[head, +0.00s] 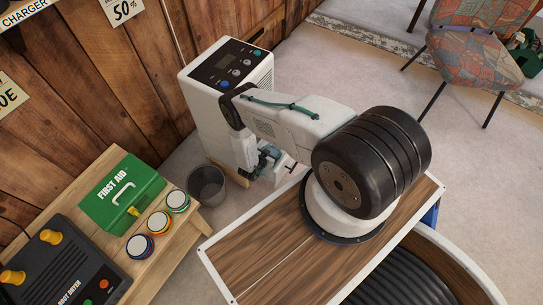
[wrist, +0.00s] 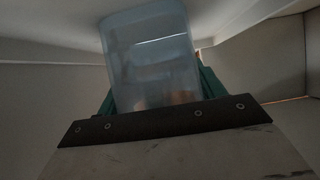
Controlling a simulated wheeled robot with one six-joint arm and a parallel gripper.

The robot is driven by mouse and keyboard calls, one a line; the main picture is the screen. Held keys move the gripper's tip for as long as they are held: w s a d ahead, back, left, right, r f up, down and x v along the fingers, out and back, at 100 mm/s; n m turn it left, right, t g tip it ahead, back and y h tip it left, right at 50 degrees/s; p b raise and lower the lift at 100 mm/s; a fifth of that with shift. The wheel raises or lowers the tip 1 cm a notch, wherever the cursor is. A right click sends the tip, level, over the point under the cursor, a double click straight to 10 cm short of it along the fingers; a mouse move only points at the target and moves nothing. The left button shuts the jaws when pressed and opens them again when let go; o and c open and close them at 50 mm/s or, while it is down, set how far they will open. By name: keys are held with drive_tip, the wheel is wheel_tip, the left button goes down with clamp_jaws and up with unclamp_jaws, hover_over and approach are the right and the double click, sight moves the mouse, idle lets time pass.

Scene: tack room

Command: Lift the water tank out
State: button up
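The white appliance (head: 229,75) with a control panel on top stands on the floor by the wooden wall. My gripper (head: 262,160) is low at its front side, partly hidden by my arm. In the wrist view the water tank (wrist: 150,50) is a pale, translucent box, tilted slightly. The teal fingers of my gripper (wrist: 158,96) flank it closely on both sides, with no clear gap, and look shut on it. The tank's near end is hidden behind my gripper's dark plate. In the head view the tank is hard to make out.
A dark waste bin (head: 206,184) stands just left of my gripper. A wooden bench (head: 178,245) carries a green first aid box (head: 122,195), several round tins and a boot dryer (head: 65,265). A patterned chair (head: 475,55) is at the far right. Open carpet (head: 340,75) lies right of the appliance.

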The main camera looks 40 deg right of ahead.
drive_tip(key=c, duration=0.6)
drive_tip(key=shift+r, duration=0.25)
drive_tip(key=shift+r, duration=1.6)
drive_tip(key=shift+s+a, duration=1)
drive_tip(key=shift+a, duration=1.8)
drive_tip(key=shift+s+a, duration=1)
drive_tip(key=shift+a, duration=1.8)
drive_tip(key=shift+s+a, duration=1)
drive_tip(key=shift+a, duration=1.8)
